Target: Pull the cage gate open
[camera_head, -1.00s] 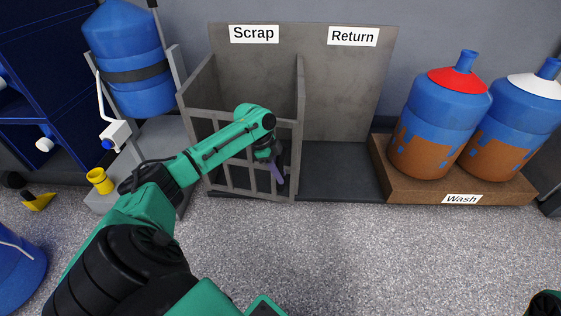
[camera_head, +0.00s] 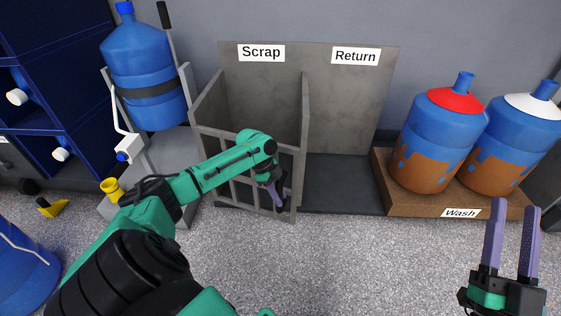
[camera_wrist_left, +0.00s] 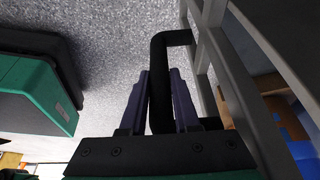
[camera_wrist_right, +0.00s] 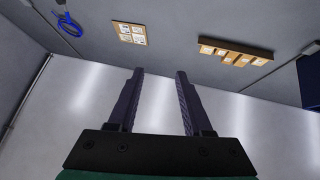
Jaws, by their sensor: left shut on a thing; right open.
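The cage gate (camera_head: 237,190) is a grey barred panel at the front of the Scrap cage (camera_head: 255,95), low and left of centre in the head view. It stands across the front, shut or nearly so; I cannot tell if there is a small gap. In the left wrist view its grey bars (camera_wrist_left: 226,72) carry a black bracket-shaped handle (camera_wrist_left: 172,38). My left gripper (camera_head: 278,197) is shut on this handle, with its purple fingers either side of the bar. My right gripper (camera_head: 513,205) is open and empty at the lower right, fingers pointing up.
The Return bay (camera_head: 345,170) is open and empty, right of the cage. Two blue bottles, red-capped (camera_head: 437,140) and white-capped (camera_head: 520,135), stand on the Wash pallet (camera_head: 415,200). A blue bottle (camera_head: 145,70) stands in a rack left. Speckled floor (camera_head: 350,265) before the cage is clear.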

